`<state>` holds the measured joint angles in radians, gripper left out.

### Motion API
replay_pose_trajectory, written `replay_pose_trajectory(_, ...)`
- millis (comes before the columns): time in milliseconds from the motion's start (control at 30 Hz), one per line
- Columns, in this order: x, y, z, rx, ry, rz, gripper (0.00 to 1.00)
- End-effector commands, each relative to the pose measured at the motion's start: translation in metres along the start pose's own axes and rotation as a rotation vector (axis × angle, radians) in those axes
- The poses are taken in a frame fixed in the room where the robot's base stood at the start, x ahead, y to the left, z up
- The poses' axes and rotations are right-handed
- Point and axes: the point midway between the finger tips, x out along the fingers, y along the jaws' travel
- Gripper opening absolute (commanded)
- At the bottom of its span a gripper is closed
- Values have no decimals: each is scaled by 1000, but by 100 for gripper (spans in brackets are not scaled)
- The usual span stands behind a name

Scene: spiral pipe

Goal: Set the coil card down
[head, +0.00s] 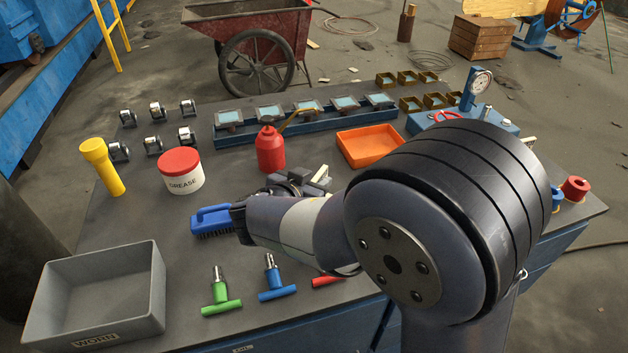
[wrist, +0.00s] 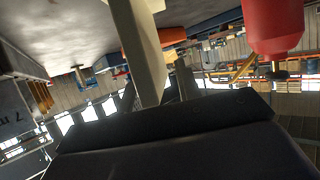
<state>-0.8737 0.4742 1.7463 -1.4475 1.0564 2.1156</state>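My gripper (head: 308,179) is over the middle of the workbench, beyond the blue brush and near the red oil can; my arm hides part of it. In the wrist view a large pale upright piece (wrist: 138,55) and a thinner grey one (wrist: 184,80) rise beyond the dark gripper body. I cannot tell whether either is a finger or a held card, nor how far the fingers are apart. I cannot pick out the coil card with certainty. Several framed plates with pale blue faces (head: 268,112) stand along a blue rack (head: 240,136) at the back of the bench.
The red oil can (head: 270,150) is close by and also shows in the wrist view (wrist: 275,28). An orange tray (head: 369,146) is behind right, a grease tub (head: 180,170) and blue brush (head: 212,221) left. A grey bin (head: 140,292) and T-handled tools (head: 221,292) are in front.

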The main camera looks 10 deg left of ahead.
Motion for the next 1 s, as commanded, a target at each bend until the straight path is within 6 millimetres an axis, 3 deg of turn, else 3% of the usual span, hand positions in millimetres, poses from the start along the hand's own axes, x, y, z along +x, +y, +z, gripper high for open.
replay_pose_trajectory(367, -2, 0, -5, -1, 0, 0, 32)
replay_pose_trajectory(800, -93, -1, -1, 1, 0, -6, 32)
replay_pose_trajectory(1000, -116, -1, -2, 0, 0, -3, 32)
